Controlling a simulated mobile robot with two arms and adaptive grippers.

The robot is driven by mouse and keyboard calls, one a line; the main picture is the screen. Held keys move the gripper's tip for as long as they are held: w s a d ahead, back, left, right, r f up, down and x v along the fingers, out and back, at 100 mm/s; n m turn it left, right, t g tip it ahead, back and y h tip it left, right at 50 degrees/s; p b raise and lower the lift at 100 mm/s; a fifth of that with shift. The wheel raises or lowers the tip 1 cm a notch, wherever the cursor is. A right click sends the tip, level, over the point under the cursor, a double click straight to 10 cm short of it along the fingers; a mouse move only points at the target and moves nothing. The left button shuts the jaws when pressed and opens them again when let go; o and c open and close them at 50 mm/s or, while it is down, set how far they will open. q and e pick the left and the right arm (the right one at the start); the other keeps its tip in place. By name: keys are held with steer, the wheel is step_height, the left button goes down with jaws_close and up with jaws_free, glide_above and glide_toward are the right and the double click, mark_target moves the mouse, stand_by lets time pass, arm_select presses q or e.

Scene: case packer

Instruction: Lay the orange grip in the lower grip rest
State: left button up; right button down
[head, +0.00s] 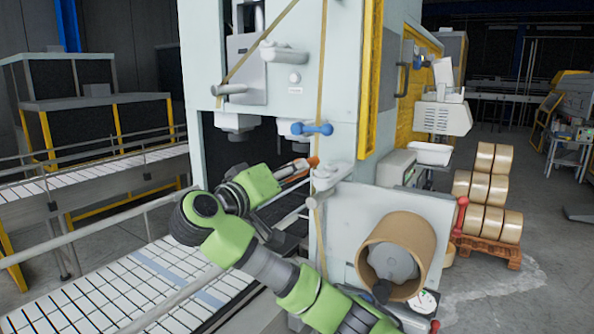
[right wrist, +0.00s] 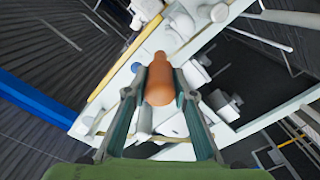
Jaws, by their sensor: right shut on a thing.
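My right gripper (head: 298,170) is at the front of the pale machine. It is shut on the orange grip (head: 314,162), whose tip shows just past the fingers. In the right wrist view the orange grip (right wrist: 159,80) sits between the two fingers (right wrist: 159,94) and points away from the palm. A light grey rest (head: 332,174), the lower one on the machine's front post, is close beside the orange grip, to its right. I cannot tell whether they touch. My left gripper is not in view.
A blue grip (head: 312,128) is on the post above the orange grip. Other grey brackets (head: 284,54) are higher up. A brown tape roll (head: 398,254) sticks out at lower right. A roller conveyor (head: 110,290) with a rail runs at lower left. Tape rolls (head: 485,190) are stacked at right.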

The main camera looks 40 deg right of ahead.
steer(key=shift+s+a, duration=0.2)
steer(key=shift+a, duration=0.2)
